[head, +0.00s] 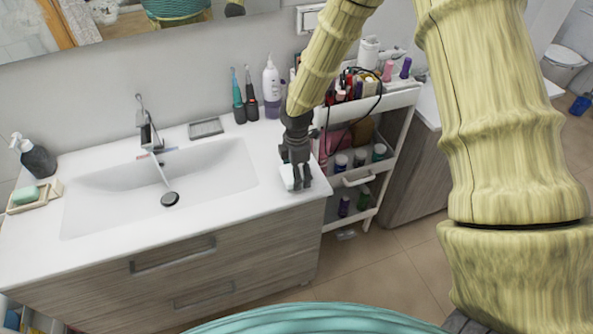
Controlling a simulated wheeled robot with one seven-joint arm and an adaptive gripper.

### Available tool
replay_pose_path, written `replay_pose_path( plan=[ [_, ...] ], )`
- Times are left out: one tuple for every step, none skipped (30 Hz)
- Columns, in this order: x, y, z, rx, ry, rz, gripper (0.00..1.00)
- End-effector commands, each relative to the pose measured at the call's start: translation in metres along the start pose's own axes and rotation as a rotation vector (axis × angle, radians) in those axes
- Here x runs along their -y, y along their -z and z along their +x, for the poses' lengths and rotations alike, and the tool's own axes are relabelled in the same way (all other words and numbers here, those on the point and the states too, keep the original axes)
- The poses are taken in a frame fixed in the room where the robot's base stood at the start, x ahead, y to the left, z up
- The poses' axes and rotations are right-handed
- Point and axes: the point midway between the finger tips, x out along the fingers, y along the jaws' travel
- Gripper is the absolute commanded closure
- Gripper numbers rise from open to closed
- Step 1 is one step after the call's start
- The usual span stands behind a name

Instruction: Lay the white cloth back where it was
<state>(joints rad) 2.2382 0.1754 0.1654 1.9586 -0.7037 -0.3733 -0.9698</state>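My gripper (301,184) points down over the right end of the white washbasin counter (275,203), close to its edge beside the cart. A small white thing (286,177), probably the white cloth, shows at the left side of the fingers, at or just above the counter top. The dark fingers hide part of it. Its full shape is not visible, and I cannot tell whether the fingers are closed on it or only beside it.
The basin (160,185) with its tap (148,130) is left of my gripper. Toothbrushes (244,95) and a pump bottle (271,90) stand behind it. The white cosmetics cart (385,103), crowded with items, stands at the right. A soap dispenser (38,157) is far left.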

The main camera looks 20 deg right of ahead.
Motion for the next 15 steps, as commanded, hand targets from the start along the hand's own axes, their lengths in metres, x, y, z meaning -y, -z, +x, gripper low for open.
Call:
replay_pose_path(
  plan=[
    [-0.0001,-0.0001,0.0002,0.000,0.000,0.000,0.43],
    [0.0000,0.0000,0.0002,0.000,0.000,0.000,0.43],
    [0.0000,0.0000,0.0002,0.000,0.000,0.000,0.43],
    [0.0000,0.0000,0.0002,0.000,0.000,0.000,0.43],
    [0.0000,0.0000,0.0003,0.000,0.000,0.000,0.43],
    [0.0001,0.0000,0.0009,0.000,0.000,0.000,0.43],
    [0.0002,0.0000,0.0016,0.000,0.000,0.000,0.43],
    [0.0002,0.0001,0.0024,0.000,0.000,0.000,0.43],
    [0.0001,0.0001,0.0019,0.000,0.000,0.000,0.19],
    [0.0001,0.0000,0.0018,0.000,0.000,0.000,0.13],
    [0.0002,0.0001,0.0019,0.000,0.000,0.000,0.08],
    [0.0002,0.0001,0.0018,0.000,0.000,0.000,0.03],
    [0.0002,0.0000,0.0018,0.000,0.000,0.000,0.03],
    [0.0002,0.0000,0.0019,0.000,0.000,0.000,0.03],
    [0.0002,0.0001,0.0018,0.000,0.000,0.000,0.03]
  ],
)
